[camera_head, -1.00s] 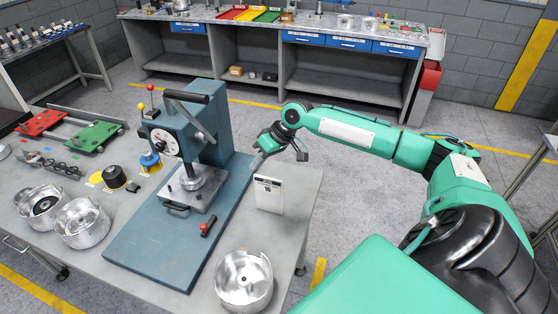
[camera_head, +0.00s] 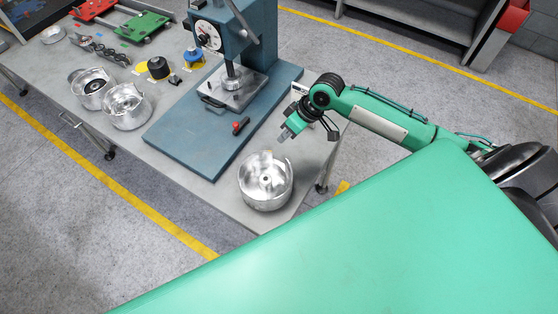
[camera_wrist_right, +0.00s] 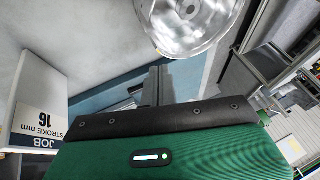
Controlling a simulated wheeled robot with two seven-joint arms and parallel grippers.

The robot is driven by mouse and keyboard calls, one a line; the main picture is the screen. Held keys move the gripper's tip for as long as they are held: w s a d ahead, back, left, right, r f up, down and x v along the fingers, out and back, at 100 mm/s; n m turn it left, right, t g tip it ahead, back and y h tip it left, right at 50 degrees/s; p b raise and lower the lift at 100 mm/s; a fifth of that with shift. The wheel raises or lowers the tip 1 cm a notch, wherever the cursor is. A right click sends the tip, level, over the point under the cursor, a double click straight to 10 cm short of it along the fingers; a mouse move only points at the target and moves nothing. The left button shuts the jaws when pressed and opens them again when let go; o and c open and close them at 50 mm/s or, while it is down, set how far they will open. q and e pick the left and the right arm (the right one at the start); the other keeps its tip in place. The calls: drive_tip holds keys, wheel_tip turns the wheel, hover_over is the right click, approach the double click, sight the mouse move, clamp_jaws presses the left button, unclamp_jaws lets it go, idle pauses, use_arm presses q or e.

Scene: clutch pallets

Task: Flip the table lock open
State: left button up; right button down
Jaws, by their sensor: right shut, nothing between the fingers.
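A small lever with a red tip (camera_head: 241,126), which looks like the table lock, lies on the blue press base (camera_head: 185,141), in front of the press plate. Its exact position, open or closed, is too small to tell. My right gripper (camera_head: 284,134) is shut and empty, to the right of the lever and apart from it, above the table's right part, behind the silver housing (camera_head: 265,185). In the right wrist view the shut fingers (camera_wrist_right: 158,85) show with the housing (camera_wrist_right: 188,22) beyond; the lever is not clear there. My left gripper is not in view.
The blue press (camera_head: 245,35) stands at the back of its base. A white job sign (camera_wrist_right: 35,118) stands close to my right gripper. Two more silver housings (camera_head: 128,108) sit at the left. The table's front right edge is near.

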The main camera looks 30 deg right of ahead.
drive_tip(key=s+a+f+h, duration=0.1)
drive_tip(key=s+a+f, duration=0.2)
drive_tip(key=s+a, duration=0.4)
drive_tip(key=shift+s+f+n+t, duration=0.25)
drive_tip(key=shift+s+n+t, duration=0.05)
drive_tip(key=shift+s, duration=0.5)
drive_tip(key=shift+s, duration=0.1)
